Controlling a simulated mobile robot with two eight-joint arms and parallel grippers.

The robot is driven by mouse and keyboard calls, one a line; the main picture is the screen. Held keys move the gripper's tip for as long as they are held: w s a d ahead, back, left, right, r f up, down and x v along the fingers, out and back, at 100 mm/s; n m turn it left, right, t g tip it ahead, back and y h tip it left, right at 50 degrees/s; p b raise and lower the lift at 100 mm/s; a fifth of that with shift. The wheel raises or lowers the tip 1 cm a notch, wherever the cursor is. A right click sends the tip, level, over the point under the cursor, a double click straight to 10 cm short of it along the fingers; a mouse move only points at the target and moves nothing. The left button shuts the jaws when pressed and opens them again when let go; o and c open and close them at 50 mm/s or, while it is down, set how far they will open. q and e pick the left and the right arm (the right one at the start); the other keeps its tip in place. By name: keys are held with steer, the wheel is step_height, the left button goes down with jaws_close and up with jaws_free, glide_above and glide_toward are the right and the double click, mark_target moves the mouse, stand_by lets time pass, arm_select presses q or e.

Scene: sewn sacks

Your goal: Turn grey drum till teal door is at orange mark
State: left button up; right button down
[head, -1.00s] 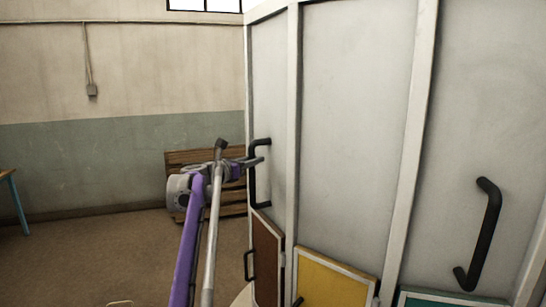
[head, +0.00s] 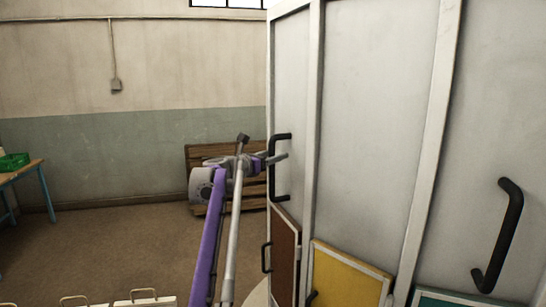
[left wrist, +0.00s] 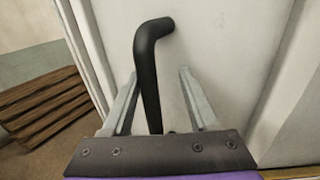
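The grey drum (head: 380,110) fills the right side of the head view, its panels divided by pale ribs. The teal door (head: 450,299) shows only its top edge at the bottom right. A black handle (head: 274,180) stands on the drum's left panel; another black handle (head: 500,235) is on the right panel. My left gripper (head: 277,157) is at the left handle. In the left wrist view that handle (left wrist: 149,75) stands between the two spread fingers, which are not closed on it. The orange mark and my right gripper are not in view.
A brown door (head: 285,250) and a yellow door (head: 345,280) sit low on the drum. Wooden pallets (head: 205,153) lean on the back wall. A blue-legged table (head: 30,175) with a green crate (head: 14,160) stands at left.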

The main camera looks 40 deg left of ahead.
arm_select(q)
steer(key=shift+a, duration=0.1)
stand_by(0.3)
steer(key=shift+s+a, duration=0.1)
steer(key=shift+s, duration=0.4)
steer(key=s+b, duration=0.2)
steer(key=s, duration=0.8)
steer(key=shift+a, duration=0.25)
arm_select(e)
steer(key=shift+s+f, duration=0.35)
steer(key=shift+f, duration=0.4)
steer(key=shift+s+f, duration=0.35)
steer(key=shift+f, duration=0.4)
